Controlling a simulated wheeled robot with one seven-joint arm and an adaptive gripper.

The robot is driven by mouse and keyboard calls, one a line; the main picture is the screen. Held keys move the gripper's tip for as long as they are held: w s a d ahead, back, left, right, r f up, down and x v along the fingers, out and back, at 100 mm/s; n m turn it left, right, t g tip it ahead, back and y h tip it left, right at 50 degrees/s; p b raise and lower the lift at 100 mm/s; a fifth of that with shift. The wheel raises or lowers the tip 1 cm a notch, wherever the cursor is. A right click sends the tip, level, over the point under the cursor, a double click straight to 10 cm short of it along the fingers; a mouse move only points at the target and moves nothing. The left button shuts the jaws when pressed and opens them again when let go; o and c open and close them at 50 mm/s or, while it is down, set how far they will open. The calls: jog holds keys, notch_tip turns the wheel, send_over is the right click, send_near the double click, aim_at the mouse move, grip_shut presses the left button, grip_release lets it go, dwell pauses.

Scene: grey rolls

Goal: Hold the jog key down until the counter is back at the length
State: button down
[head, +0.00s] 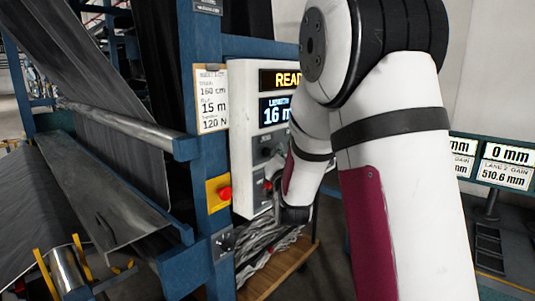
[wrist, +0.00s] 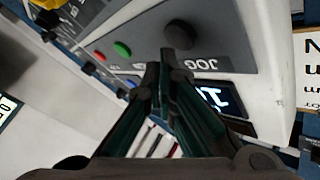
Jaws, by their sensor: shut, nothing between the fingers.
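The control panel (head: 243,140) is a pale box on a blue frame in the head view. Its blue-lit length counter (head: 275,111) reads 16 m, its right edge hidden by my arm. The jog key is a round black button (wrist: 182,34) above the upside-down JOG label (wrist: 200,63) in the wrist view. My gripper (wrist: 166,60) is shut and empty, its fingertips over the panel close beside the jog key. I cannot tell whether they touch it. A white card (head: 212,97) beside the panel shows 160 cm, 15 m and 120 N.
A yellow plate with a red button (head: 224,193) sits on the blue post left of the panel. Green (wrist: 122,49) and red (wrist: 99,56) buttons are on the panel. Grey fabric and rollers (head: 125,130) fill the left. Gauge displays (head: 505,164) stand at right.

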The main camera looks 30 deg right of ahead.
jog(key=shift+w, duration=0.15)
jog(key=shift+w+a, duration=0.15)
jog(key=shift+w, duration=0.1)
jog(key=shift+w+a+b, duration=0.15)
jog(key=shift+w+b, duration=0.25)
jog(key=shift+b, duration=0.15)
dwell(2.0)
jog(key=shift+s, duration=0.1)
jog(key=shift+s+d, duration=0.3)
jog(key=shift+s, duration=0.4)
jog(key=shift+s, duration=0.15)
jog(key=s, duration=0.1)
jog(key=s+d+p, duration=0.1)
jog(key=s, duration=0.2)
jog(key=shift+s+d, duration=0.2)
jog(key=shift+d, duration=0.15)
dwell(0.5)
